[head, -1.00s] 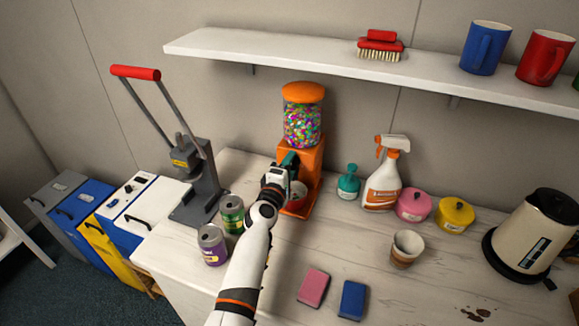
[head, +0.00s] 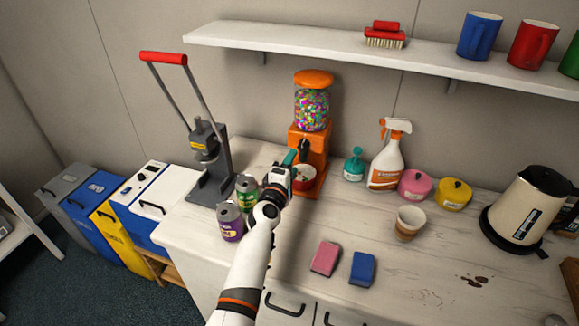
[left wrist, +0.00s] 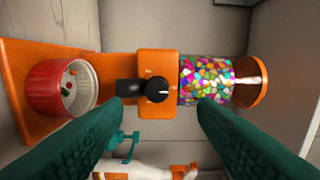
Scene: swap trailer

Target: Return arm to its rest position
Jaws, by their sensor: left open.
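My left arm (head: 246,270) comes in from the lower left of the head view and reaches over the counter. My left gripper (head: 290,160) is in front of the orange candy dispenser (head: 309,140), apart from it. In the left wrist view its two green fingers (left wrist: 160,120) are spread with nothing between them. The dispenser's black knob (left wrist: 158,90) lies beyond the fingertips. A red and white cup (left wrist: 62,88) with a few candies in it stands at the dispenser's base; it also shows in the head view (head: 304,179). My right gripper is not in view.
A green can (head: 246,190) and a purple can (head: 231,222) stand close to my left arm. A grey press (head: 211,165) with a red handle stands behind them. Sponges (head: 325,258), a paper cup (head: 408,222) and a kettle (head: 525,210) are to the right. A shelf (head: 330,52) runs above.

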